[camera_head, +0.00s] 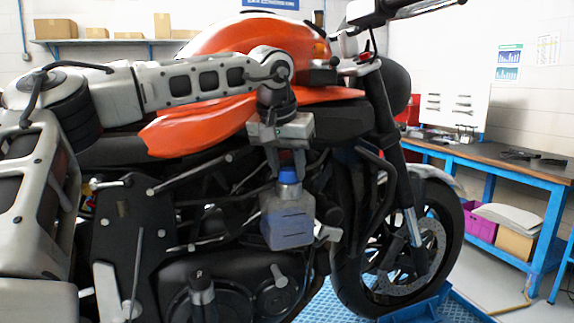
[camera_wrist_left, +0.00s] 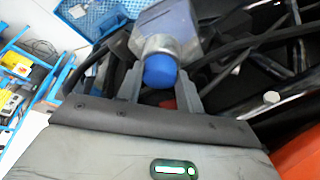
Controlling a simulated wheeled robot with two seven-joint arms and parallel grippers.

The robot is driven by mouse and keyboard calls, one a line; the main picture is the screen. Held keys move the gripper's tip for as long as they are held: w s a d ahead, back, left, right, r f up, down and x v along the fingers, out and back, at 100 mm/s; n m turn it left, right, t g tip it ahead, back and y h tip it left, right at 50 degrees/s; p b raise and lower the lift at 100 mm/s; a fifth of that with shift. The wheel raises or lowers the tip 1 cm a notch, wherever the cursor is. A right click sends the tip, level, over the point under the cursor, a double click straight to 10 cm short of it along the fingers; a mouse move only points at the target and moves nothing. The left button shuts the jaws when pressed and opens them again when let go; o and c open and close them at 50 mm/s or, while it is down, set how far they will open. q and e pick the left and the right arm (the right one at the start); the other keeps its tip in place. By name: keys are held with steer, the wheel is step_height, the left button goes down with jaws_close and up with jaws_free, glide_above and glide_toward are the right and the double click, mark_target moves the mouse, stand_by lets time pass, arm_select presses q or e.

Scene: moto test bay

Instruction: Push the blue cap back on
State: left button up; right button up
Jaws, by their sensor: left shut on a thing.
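The blue cap (camera_head: 289,175) is upright at the top of a translucent grey-blue reservoir bottle (camera_head: 288,220) mounted on the motorcycle's side. My left gripper (camera_head: 287,168) reaches down from above and is shut on the blue cap. In the left wrist view, the cap (camera_wrist_left: 160,71) shows as a round blue disc between the two fingers, with the bottle (camera_wrist_left: 172,32) right behind it. The cap looks in line with the bottle's neck; I cannot tell whether it is fully seated. My right gripper is in neither view.
The motorcycle's orange tank (camera_head: 255,38) and black frame parts lie close around the gripper. A front wheel (camera_head: 400,250) stands on a blue stand. A blue workbench (camera_head: 480,160) is at the right, with open floor before it.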

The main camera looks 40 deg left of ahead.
mark_target(287, 170)
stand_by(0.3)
arm_select(q)
steer(key=o, duration=1.5)
steer(key=shift+r, duration=0.1)
steer(key=shift+r, duration=3.35)
